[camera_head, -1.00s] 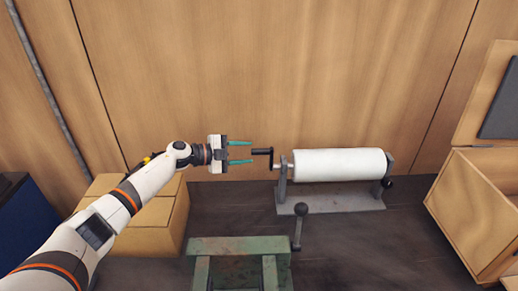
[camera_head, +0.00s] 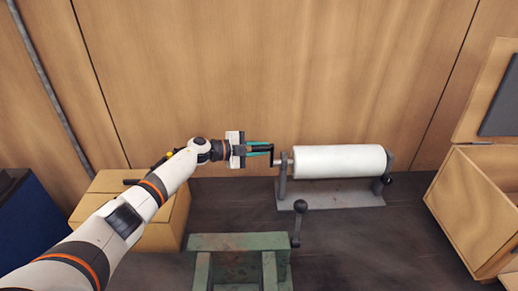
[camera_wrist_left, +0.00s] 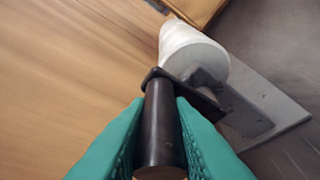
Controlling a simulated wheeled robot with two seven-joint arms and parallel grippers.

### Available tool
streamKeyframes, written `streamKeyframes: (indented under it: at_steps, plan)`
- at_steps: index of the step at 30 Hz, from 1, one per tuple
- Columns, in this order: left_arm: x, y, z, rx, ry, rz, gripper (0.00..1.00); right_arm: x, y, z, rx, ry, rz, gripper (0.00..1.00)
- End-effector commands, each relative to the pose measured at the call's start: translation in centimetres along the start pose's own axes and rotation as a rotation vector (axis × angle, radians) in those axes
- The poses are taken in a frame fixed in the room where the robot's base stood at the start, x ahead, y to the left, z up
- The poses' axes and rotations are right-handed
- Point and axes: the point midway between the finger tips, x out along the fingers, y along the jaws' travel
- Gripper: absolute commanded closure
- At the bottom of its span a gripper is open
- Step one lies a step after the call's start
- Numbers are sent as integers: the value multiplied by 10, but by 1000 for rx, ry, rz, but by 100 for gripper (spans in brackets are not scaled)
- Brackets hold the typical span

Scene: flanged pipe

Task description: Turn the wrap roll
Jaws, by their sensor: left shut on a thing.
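The white wrap roll (camera_head: 340,161) lies level between two grey uprights on a grey base plate (camera_head: 330,196); it also shows in the left wrist view (camera_wrist_left: 193,50). A black crank (camera_head: 271,155) sits at the roll's left end. Its dark cylindrical handle (camera_wrist_left: 160,125) points toward me in the left wrist view. My left gripper (camera_head: 260,148), with teal fingers, is shut on the crank handle, one finger on each side of it. In the head view the fingers partly hide the handle. My right gripper is not in view.
A green metal stand (camera_head: 238,242) with a black-knobbed lever (camera_head: 298,222) stands in front of the roll. An open wooden crate (camera_head: 480,210) stands at right. A wooden wall (camera_head: 270,70) is close behind.

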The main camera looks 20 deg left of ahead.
Motion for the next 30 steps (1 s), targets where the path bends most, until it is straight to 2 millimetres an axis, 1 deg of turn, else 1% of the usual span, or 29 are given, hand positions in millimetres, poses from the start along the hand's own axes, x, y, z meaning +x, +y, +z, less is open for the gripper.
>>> streamKeyframes:
  at_steps: [11, 18, 23, 30]
  plan:
    - [0, 3, -2, -38, 1, -16, 100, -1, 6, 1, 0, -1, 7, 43]
    - [4, 6, -11, -169, 3, -69, 100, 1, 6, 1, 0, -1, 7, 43]
    - [7, 7, -18, -281, 2, -116, 100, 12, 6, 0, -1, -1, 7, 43]
    - [11, 6, -29, -433, 1, -178, 100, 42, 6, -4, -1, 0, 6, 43]
